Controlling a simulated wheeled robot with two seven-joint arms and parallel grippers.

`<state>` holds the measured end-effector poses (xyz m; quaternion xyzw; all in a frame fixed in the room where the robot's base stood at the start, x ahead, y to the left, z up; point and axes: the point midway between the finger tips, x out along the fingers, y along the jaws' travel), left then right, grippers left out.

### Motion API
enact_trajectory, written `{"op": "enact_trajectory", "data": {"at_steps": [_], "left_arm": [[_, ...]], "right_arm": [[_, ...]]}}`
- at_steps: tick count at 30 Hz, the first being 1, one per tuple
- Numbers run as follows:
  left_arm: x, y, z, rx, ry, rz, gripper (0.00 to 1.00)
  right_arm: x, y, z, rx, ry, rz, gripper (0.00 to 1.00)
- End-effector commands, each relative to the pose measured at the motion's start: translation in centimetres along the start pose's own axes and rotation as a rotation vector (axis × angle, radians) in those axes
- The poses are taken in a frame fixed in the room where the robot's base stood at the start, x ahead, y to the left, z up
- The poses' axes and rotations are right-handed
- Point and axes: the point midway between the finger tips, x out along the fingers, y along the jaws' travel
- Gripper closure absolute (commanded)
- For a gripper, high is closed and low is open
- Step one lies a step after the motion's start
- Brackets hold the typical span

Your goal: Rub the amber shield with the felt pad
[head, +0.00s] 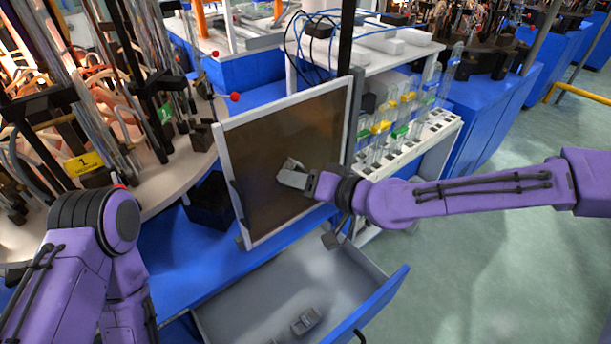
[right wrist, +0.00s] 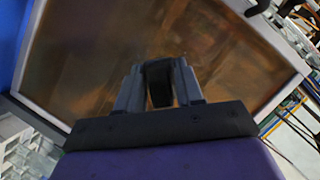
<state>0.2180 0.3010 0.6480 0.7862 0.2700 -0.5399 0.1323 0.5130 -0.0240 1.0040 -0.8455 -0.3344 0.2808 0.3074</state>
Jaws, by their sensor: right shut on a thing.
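The amber shield (head: 275,165) is a dark brown translucent panel in a pale frame, standing upright in the middle of the head view. It also fills much of the right wrist view (right wrist: 95,60). My right gripper (head: 293,177) is in front of the panel's right half. In the right wrist view its fingers (right wrist: 158,88) are shut on a dark block, the felt pad (right wrist: 158,82). The pad is at or very close to the panel; I cannot tell if it touches. My left arm comes in at the lower left of the head view; its fingers are not visible.
An open drawer (head: 385,312) below the shield holds small grey pieces (head: 306,321). A rack of glass tubes (head: 405,130) stands right of the shield. A round machine with rods and tubing (head: 90,110) is at the left. Green floor (head: 500,270) is clear at the right.

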Motion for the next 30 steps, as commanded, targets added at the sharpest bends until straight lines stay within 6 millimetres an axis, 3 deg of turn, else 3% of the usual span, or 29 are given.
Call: {"op": "enact_trajectory", "data": {"at_steps": [14, 22, 30], "left_arm": [[-0.1, 0.0, -0.1, 0.0, 0.0, 0.0, 0.38], [-1.6, -0.1, -0.7, 0.0, 0.0, 0.0, 0.38], [-1.4, -0.1, -0.6, 0.0, 0.0, 0.0, 0.38]], "right_arm": [[0.9, -2.8, 2.6, -0.002, -0.001, -0.001, 0.88], [0.4, -4.0, 1.5, -0.002, 0.0, -0.001, 0.88], [-0.1, -2.2, 0.0, 0.002, 0.004, 0.0, 0.88]]}}
